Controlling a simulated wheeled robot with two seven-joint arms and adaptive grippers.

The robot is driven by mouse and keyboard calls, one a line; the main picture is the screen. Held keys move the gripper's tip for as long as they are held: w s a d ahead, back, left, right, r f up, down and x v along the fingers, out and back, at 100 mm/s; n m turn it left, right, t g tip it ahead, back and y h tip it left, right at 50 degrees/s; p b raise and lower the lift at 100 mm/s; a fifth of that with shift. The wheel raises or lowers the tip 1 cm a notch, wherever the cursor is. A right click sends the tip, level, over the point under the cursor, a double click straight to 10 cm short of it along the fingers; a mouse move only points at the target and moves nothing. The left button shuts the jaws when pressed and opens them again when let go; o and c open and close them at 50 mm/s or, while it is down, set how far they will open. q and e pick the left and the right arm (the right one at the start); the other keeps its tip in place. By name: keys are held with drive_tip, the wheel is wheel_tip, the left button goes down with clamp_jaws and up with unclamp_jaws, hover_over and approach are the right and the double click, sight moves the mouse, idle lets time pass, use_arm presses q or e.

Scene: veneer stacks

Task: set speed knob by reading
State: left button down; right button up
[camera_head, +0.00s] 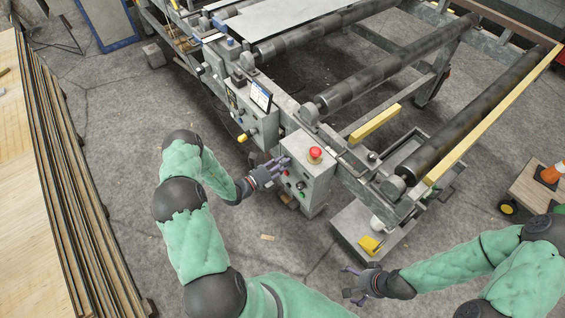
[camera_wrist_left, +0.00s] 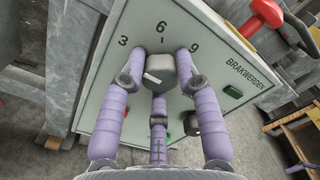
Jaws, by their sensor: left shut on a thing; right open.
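A grey knob (camera_wrist_left: 160,70) sits on the face of the grey control box (camera_wrist_left: 100,108), below a printed scale of 3, 6 and 9. A short white mark shows on the knob's lower left. My left gripper (camera_wrist_left: 160,78) is shut on this knob, with a purple finger on each side and a third below it. In the head view my left gripper (camera_head: 276,167) is at the upper left of the box (camera_head: 322,184) and hides the knob. A lit display (camera_head: 261,96) stands behind; its reading is too small to tell. My right gripper (camera_head: 358,284) is open and empty above the floor.
A red mushroom button (camera_head: 315,153) tops the box. A green button (camera_wrist_left: 232,92) and a dark knob (camera_wrist_left: 208,122) are near the fingers. The roller frame (camera_head: 350,180) lies beyond. Veneer stacks (camera_head: 65,180) stand at left. Floor between my arms is mostly clear.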

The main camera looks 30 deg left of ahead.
use_arm(q)
drive_tip(key=shift+w+a+r+n, duration=0.25)
drive_tip(key=shift+a+r+n, duration=0.1)
drive_tip(key=shift+n, duration=0.15)
drive_tip(key=c, duration=0.9)
unclamp_jaws()
drive_tip(key=shift+s+d+f, duration=0.1)
drive_tip(key=shift+f, duration=0.1)
drive_tip(key=shift+s, duration=0.15)
drive_tip(key=v, duration=1.1)
drive_tip(key=shift+s, duration=0.35)
